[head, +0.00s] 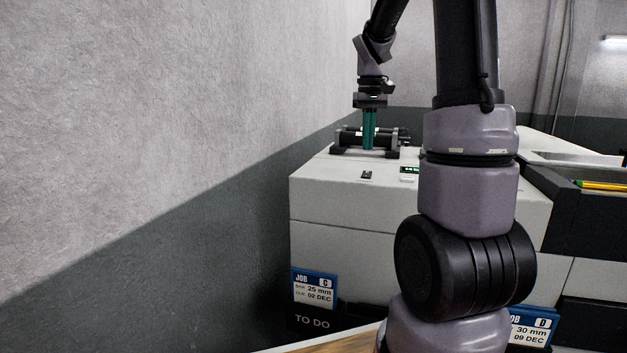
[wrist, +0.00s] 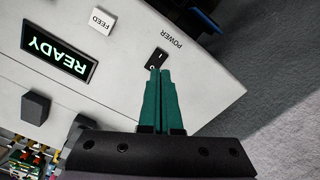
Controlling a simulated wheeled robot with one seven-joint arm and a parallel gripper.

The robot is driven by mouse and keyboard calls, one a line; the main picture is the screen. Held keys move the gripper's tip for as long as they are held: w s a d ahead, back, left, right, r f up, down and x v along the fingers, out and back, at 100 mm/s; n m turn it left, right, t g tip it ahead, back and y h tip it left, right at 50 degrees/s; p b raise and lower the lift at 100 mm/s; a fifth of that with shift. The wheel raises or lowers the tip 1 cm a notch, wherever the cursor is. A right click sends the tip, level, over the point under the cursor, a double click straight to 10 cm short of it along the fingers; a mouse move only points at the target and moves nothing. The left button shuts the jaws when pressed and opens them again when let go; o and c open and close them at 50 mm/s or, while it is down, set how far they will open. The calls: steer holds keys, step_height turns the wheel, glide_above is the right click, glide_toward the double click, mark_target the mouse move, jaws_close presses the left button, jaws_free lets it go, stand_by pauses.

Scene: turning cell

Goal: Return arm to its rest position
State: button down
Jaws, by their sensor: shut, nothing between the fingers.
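My gripper (head: 369,130) points down over the top of the grey machine (head: 350,194), near its back left. Its green fingers are shut with nothing between them. The fingers show close up in the wrist view (wrist: 159,72), with their tips by a black rocker switch (wrist: 156,59) labelled POWER. I cannot tell whether the tips touch the switch. My arm rises from the lower middle of the head view and bends over the machine from above.
The machine's display (wrist: 58,52) reads READY in green, with a white FEED button (wrist: 102,20) beside it. A grey wall (head: 150,120) stands close on the left. A dark tray (head: 590,205) is at right.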

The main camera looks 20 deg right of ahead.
steer(key=s+a+r+m+t+y, duration=0.1)
steer(key=s+a+r+t, duration=0.2)
steer(key=s+a, duration=0.3)
steer(key=s+a+r+m+t+y, duration=0.1)
steer(key=s+a+r+t, duration=0.3)
steer(key=s, duration=0.9)
steer(key=a+m, duration=0.1)
steer(key=a, duration=0.2)
steer(key=shift+s+a, duration=0.2)
steer(key=shift+s, duration=0.1)
steer(key=shift+d, duration=0.1)
